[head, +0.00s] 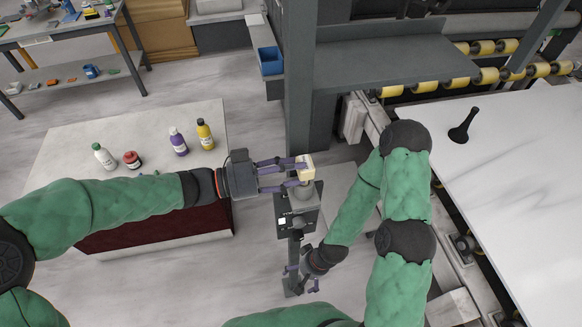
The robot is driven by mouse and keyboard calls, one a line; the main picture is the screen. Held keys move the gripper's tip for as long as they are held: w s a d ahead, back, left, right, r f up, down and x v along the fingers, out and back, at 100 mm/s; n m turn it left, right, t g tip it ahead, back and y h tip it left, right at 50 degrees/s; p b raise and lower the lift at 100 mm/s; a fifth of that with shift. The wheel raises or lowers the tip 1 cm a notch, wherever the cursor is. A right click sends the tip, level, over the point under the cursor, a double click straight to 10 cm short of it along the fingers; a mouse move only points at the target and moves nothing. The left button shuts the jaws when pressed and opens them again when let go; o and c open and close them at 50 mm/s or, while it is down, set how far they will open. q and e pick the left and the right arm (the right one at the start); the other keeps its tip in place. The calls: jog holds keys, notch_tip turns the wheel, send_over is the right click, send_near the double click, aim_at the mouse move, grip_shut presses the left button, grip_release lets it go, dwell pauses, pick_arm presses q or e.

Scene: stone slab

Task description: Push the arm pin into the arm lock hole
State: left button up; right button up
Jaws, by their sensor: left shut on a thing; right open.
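My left gripper (298,172) reaches in from the left and is shut on a small cream block (306,174) above the top of a grey post-mounted unit (302,216). I cannot tell if this block is part of the arm pin. The fingers and block hide part of the unit's top. My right gripper (298,280) is lower, beside the unit's post, with its fingers open and apart. Nothing shows between them. I cannot make out the pin or the arm lock hole.
A stone-topped bench (75,135) with several bottles stands at left. A grey machine column (301,85) rises just behind the unit. A large white slab (530,160) with a black tool (462,130) on it lies at right. Open floor shows at lower left.

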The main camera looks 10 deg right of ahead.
pick_arm(q)
jog(key=shift+f+b, duration=0.7)
jog(key=shift+f, duration=0.5)
jog(key=o, duration=1.4)
jog(key=shift+s+f, duration=0.1)
jog(key=shift+f, duration=0.1)
jog(key=a, duration=1.2)
jog(key=shift+s+r, duration=0.2)
jog(key=shift+r, duration=0.15)
